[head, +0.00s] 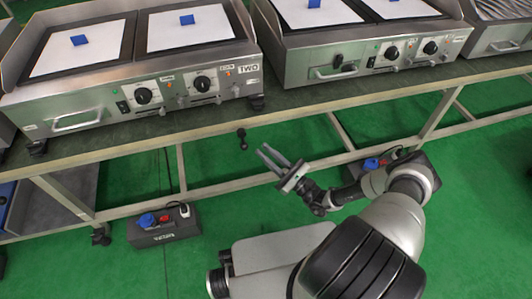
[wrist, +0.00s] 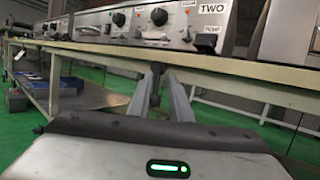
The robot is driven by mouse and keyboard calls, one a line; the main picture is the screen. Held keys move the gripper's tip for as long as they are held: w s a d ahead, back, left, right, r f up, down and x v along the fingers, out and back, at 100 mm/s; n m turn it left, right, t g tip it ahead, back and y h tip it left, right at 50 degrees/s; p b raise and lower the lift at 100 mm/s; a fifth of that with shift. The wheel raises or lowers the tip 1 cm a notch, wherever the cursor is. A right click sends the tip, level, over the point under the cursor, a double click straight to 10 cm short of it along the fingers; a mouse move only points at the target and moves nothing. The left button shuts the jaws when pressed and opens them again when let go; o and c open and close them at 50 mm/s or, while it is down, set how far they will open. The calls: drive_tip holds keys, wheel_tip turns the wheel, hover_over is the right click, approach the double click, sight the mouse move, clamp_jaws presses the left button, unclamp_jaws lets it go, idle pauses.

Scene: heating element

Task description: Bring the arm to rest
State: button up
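My gripper (head: 272,157) is in front of the bench, below the level of its top, with my arm bent over the green floor. In the head view its two fingers point up and left, stand apart and hold nothing. In the wrist view the gripper (wrist: 160,92) shows two grey fingers with a gap between them, pointing at the bench edge. No object is between the fingers, and they appear clear of the bench.
A heating unit labelled TWO (head: 140,75) stands on the bench (head: 215,140), with another unit (head: 375,50) to its right. Blue blocks sit on their white plates. A dark power box (head: 165,226) with a blue socket lies on the floor at left. Green floor is open around me.

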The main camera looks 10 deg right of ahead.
idle(0.3)
drive_tip(key=s+a+r+n+g+h, duration=0.15)
drive_tip(key=s+r+n+g, duration=0.25)
drive_tip(key=r+n+g, duration=0.55)
drive_tip(key=s+a+r+n+g+h, duration=0.1)
drive_tip(key=s+a+r+n+g, duration=0.25)
drive_tip(key=r+n+g, duration=0.6)
drive_tip(key=s+d+r+n+t+h, duration=0.4)
drive_tip(key=s+r, duration=0.4)
drive_tip(key=r, duration=0.4)
drive_tip(key=s+d+r+n+t+h, duration=0.2)
drive_tip(key=s+r+n+t+h, duration=0.25)
drive_tip(key=s+r+h, duration=0.55)
wheel_tip(320, 180, up, 30)
drive_tip(key=w+y+p, duration=0.1)
drive_tip(key=y+p, duration=0.2)
drive_tip(key=p, duration=2.5)
drive_tip(key=shift+w+a+f+g, duration=0.15)
drive_tip(key=shift+w+a+g, duration=0.1)
drive_tip(key=shift+w+g, duration=0.15)
